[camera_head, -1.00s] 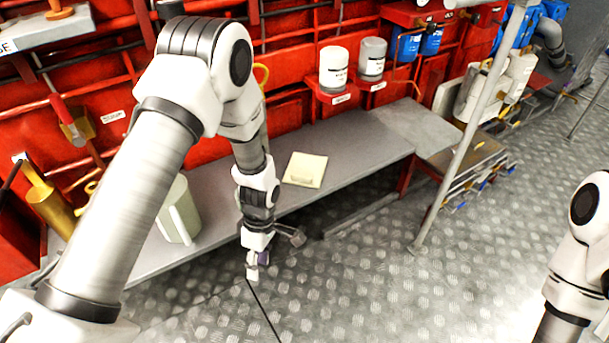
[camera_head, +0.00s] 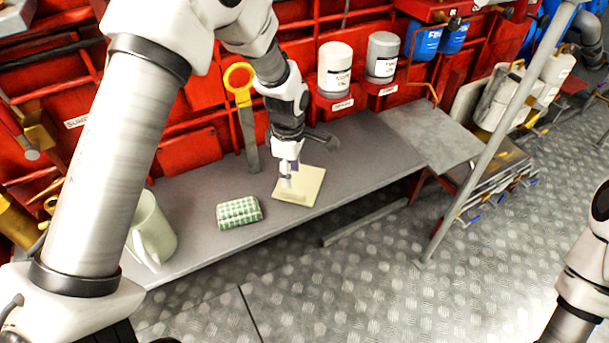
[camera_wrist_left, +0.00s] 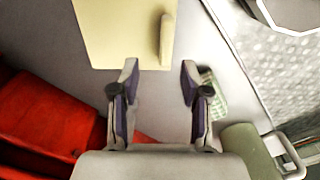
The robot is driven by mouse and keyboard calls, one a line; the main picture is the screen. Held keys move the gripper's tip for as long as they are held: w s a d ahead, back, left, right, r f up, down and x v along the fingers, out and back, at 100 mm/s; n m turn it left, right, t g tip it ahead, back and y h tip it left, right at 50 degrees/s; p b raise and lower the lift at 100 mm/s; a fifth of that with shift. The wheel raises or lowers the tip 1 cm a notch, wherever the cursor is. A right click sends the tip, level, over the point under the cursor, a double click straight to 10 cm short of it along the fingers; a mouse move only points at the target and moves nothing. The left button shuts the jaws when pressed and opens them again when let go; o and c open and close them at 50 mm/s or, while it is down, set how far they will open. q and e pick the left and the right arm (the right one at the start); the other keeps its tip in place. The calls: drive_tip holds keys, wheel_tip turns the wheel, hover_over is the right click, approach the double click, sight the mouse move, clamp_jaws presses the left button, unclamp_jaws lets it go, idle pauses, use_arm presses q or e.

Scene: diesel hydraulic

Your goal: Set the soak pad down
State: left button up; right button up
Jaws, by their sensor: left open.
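The soak pad appears to be the pale yellow square pad (camera_head: 312,184) with a raised grip strip, lying flat on the grey shelf (camera_head: 352,160). My left gripper (camera_head: 287,181) is at the pad's left part in the head view, partly covering it. In the left wrist view the open, empty jaws (camera_wrist_left: 158,72) are at the pad's near edge (camera_wrist_left: 115,35). The strip (camera_wrist_left: 166,38) shows just beyond the fingertips. I cannot tell whether the fingers touch the pad. My right gripper is out of view; only part of that arm shows at the right edge.
A green checked block (camera_head: 239,212) and a pale green jug (camera_head: 152,232) stand on the shelf to the left. A yellow-handled tool (camera_head: 246,115) is behind the gripper. White (camera_head: 335,68) and grey (camera_head: 382,56) canisters are above. The shelf right of the pad is clear.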

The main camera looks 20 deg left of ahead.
sight(291, 190)
use_arm(q)
drive_tip(key=shift+s+f, duration=0.25)
drive_tip(key=shift+f, duration=0.3)
wheel_tip(291, 190, down, 5)
drive_tip(key=shift+d+f+b, duration=0.1)
drive_tip(key=shift+d+b, duration=0.05)
drive_tip(key=shift+b, duration=0.3)
drive_tip(key=shift+s, duration=0.1)
clamp_jaws()
